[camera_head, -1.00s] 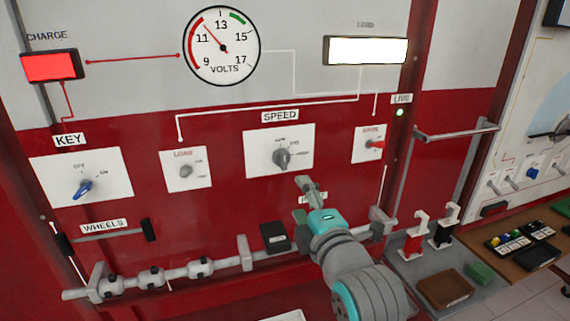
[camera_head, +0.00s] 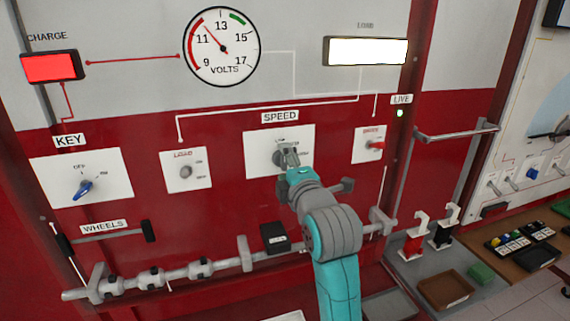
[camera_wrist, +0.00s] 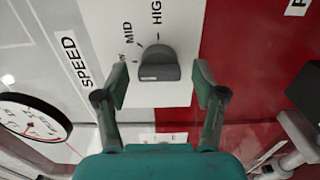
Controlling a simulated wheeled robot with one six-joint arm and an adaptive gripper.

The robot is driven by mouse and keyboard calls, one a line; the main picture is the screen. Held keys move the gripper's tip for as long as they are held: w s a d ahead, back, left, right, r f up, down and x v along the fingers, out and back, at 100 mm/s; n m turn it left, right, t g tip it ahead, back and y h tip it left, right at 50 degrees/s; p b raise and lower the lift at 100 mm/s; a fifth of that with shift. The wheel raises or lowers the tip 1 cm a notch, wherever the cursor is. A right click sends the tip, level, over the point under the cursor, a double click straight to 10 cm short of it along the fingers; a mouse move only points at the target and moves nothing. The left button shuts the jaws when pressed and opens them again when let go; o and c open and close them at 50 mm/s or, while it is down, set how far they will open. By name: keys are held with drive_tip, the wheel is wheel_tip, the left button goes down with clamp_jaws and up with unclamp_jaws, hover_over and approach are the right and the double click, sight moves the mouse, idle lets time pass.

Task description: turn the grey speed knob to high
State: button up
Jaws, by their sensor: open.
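The grey speed knob (camera_wrist: 158,65) sits on its white plate (camera_wrist: 170,20) under the SPEED label. In the wrist view, MID and HIGH are readable on the plate, and the low label is partly hidden by a finger. My gripper (camera_wrist: 160,74) is open, with one finger on each side of the knob and a gap showing on both sides. I cannot tell for sure which mark the knob points to. In the head view, my gripper (camera_head: 289,157) is in front of the speed plate (camera_head: 304,138) and covers part of the knob (camera_head: 279,157).
The LOAD knob plate (camera_head: 186,183) is left of the speed plate, and a plate with a red knob (camera_head: 376,144) is to the right. A grey rail (camera_head: 222,263) runs below, with a small black box (camera_head: 274,236) by it. The wall around the plate is flat.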

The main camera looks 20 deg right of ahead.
drive_tip(key=shift+w, duration=0.3)
drive_tip(key=c, duration=1.2)
drive_tip(key=shift+o, duration=0.2)
